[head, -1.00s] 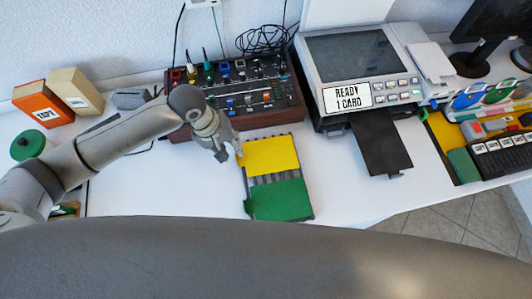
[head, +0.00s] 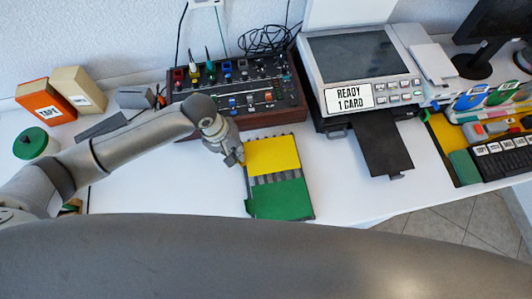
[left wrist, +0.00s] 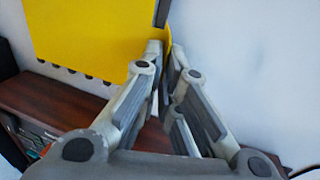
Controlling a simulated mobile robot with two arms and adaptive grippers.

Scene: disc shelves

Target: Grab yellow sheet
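The yellow sheet (head: 272,155) lies on the white table, next to a green sheet (head: 280,199) with a dark toothed strip between them. My left gripper (head: 240,158) is at the left edge of the yellow sheet. In the left wrist view, the yellow sheet (left wrist: 85,35) fills the upper left, and its edge runs in between the fingertips of my left gripper (left wrist: 167,50). The fingers are close together on that edge. The exact contact is partly hidden by the fingers. My right gripper is not in view.
A wooden control panel with knobs (head: 240,92) stands just behind the sheets. A grey machine labelled "READY 1 CARD" (head: 362,68) with a black tray (head: 382,145) is to the right. An orange box (head: 46,102) and a tan box (head: 78,90) stand at the left. The table front right of the sheets is clear.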

